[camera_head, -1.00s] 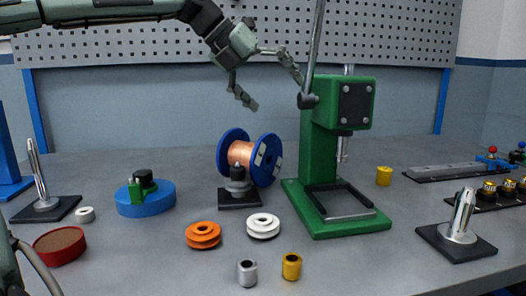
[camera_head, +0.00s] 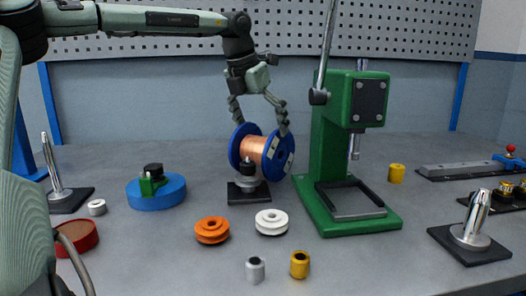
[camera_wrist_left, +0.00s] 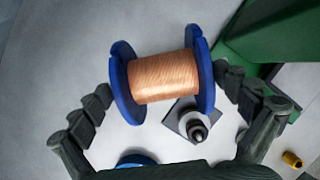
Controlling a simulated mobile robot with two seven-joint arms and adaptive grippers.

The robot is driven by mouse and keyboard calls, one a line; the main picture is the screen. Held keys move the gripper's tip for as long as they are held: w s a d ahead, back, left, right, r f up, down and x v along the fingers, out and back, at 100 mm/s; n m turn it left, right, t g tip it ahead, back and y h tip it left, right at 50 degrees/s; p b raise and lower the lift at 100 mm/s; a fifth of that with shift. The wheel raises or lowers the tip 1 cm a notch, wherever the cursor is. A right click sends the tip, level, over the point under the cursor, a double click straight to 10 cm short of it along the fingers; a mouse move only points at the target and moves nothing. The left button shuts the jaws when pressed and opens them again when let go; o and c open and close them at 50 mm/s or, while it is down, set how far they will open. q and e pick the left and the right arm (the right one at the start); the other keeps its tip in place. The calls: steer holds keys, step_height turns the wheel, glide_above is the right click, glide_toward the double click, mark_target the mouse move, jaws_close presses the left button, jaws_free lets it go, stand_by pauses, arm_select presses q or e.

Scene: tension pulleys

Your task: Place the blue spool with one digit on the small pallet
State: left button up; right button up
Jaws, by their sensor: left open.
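The blue spool (camera_head: 283,156) is wound with copper wire and lies on its side on the grey bench, left of the green press. It also shows in the left wrist view (camera_wrist_left: 125,88), with its two blue flanges and the wire between them. No digit on it is readable. My left gripper (camera_head: 260,122) is open above the spool, pointing down. Its fingers are spread on either side of the flanges; I cannot tell whether they touch. No small pallet can be made out. My right gripper is out of view.
A dark square base with a grey knob (camera_head: 248,189) stands close in front of the spool. The green press (camera_head: 335,130) is just to the right. Orange (camera_head: 212,231) and white (camera_head: 271,222) pulleys lie in front. A blue disc (camera_head: 157,193) with a clamp is to the left.

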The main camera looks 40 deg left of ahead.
arm_select(q)
steer(key=c, duration=1.4)
steer(key=shift+c, duration=0.7)
steer(key=shift+r, duration=0.15)
